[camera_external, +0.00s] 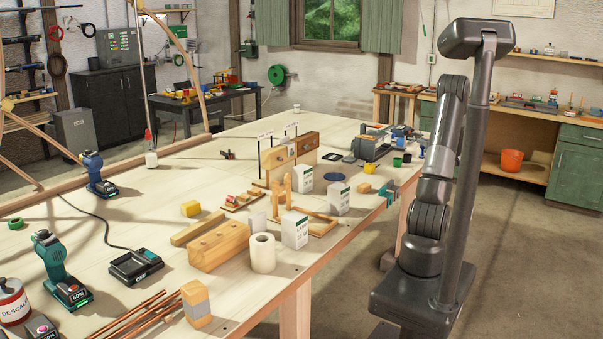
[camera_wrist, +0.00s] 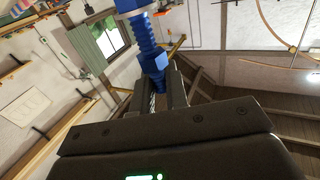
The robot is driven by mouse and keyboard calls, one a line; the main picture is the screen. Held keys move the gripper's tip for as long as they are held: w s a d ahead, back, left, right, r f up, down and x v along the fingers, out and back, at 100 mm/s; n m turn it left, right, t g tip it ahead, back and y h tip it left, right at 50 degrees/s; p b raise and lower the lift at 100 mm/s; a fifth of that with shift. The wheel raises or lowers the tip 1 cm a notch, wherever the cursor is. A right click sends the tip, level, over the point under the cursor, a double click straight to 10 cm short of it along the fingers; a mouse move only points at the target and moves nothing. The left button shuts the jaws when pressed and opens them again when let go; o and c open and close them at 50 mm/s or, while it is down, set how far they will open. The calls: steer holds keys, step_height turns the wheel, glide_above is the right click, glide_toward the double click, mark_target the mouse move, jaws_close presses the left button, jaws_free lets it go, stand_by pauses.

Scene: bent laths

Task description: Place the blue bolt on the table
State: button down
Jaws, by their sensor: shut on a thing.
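The blue bolt (camera_wrist: 150,48) shows in the wrist view, with a ridged, threaded-looking shank; its top runs out of the frame. My gripper (camera_wrist: 160,82) is shut on its lower end and holds it up in the air, with walls and roof behind it. In the external view I cannot make out my gripper or the bolt; my arm stands at the right, beside the table. The pale wooden table (camera_external: 150,215) stretches across the left and middle of that view.
The table holds a white roll (camera_external: 262,253), wooden blocks (camera_external: 218,246), white boxes (camera_external: 295,230), a teal drill (camera_external: 60,270), a black charger (camera_external: 135,266) and copper rods (camera_external: 135,318). Bare tabletop shows around the yellow block (camera_external: 190,209). Open floor lies right of the table.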

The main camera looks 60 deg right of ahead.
steer(key=shift+w+a+f, duration=0.2)
steer(key=shift+w+f, duration=4.7)
steer(key=shift+w, duration=0.1)
steer(key=shift+f, duration=0.1)
steer(key=c, duration=1.4)
jaws_free()
steer(key=shift+f, duration=0.1)
steer(key=shift+c, duration=0.2)
